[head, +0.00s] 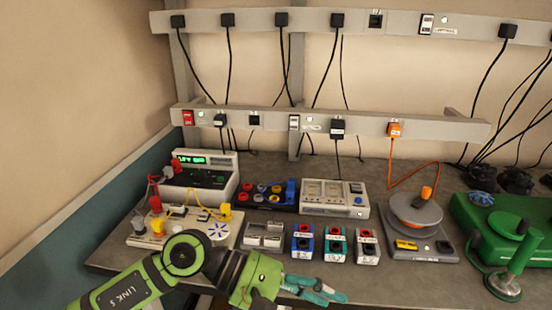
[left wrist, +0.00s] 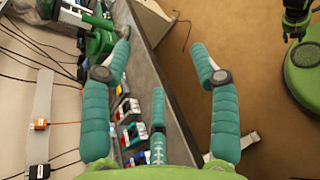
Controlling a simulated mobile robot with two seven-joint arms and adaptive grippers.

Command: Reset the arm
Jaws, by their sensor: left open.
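My left gripper (head: 322,289) is at the bench's front edge, below the small push-button boxes, with teal fingers pointing right. In the left wrist view its fingers (left wrist: 162,75) are spread wide with nothing between them. I cannot tell which of these is the arm.
A power supply with green display (head: 205,172), a wired board (head: 190,230), a rack of coloured knobs (head: 266,193) and a grey instrument (head: 335,196) fill the bench's left and middle. Green equipment (head: 520,235) stands right. Plugs and cables hang from wall rails (head: 270,120).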

